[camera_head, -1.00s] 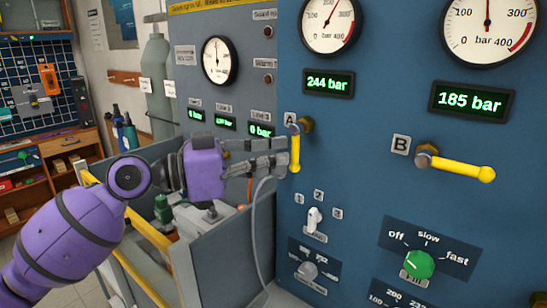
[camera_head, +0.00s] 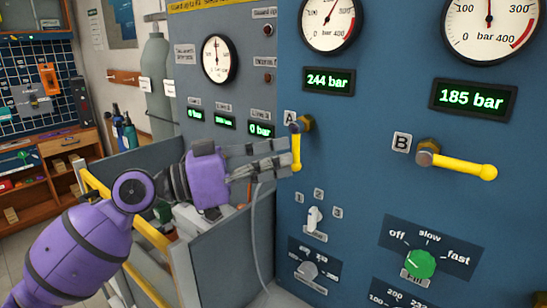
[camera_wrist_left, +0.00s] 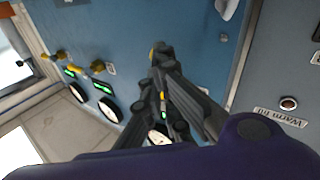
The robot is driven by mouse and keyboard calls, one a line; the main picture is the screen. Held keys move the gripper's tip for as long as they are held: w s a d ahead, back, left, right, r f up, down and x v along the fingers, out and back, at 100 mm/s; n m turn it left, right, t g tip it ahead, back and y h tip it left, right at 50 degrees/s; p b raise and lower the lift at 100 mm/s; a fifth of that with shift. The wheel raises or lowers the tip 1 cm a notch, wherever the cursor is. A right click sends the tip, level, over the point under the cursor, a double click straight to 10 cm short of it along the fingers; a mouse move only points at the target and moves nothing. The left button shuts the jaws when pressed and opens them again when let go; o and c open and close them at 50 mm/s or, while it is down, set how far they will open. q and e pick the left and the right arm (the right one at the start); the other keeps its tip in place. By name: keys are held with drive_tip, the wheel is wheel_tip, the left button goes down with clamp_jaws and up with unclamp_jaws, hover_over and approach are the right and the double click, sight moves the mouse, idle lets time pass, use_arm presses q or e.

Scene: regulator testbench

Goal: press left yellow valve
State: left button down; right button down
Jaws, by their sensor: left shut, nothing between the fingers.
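The left yellow valve (camera_head: 296,152), marked A, is on the blue panel with its lever hanging down. My left gripper (camera_head: 284,156) is shut and empty, its fingertips right beside the lever's left side; I cannot tell whether they touch it. In the left wrist view the gripper (camera_wrist_left: 158,62) covers most of that valve, with only a bit of yellow at the fingertips. The other yellow valve (camera_head: 462,166), marked B, has its lever pointing right. My right gripper is not in view.
Gauges and displays reading 244 bar (camera_head: 329,81) and 185 bar (camera_head: 472,100) sit above the valves. A white switch (camera_head: 314,218) and a green knob (camera_head: 420,264) are below. A grey bin wall (camera_head: 225,262) stands under my left arm.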

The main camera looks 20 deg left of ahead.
use_arm(q)
drive_tip(key=shift+d, duration=0.1)
drive_tip(key=d+n, duration=0.1)
drive_tip(key=s+d+n, duration=0.1)
drive_tip(key=d, duration=0.1)
drive_tip(key=d+t+h, duration=0.1)
drive_tip(key=shift+s+d+r+n, duration=0.25)
drive_tip(key=shift+s+r+n, duration=0.1)
drive_tip(key=shift+n, duration=0.05)
idle(0.3)
drive_tip(key=shift+f, duration=0.1)
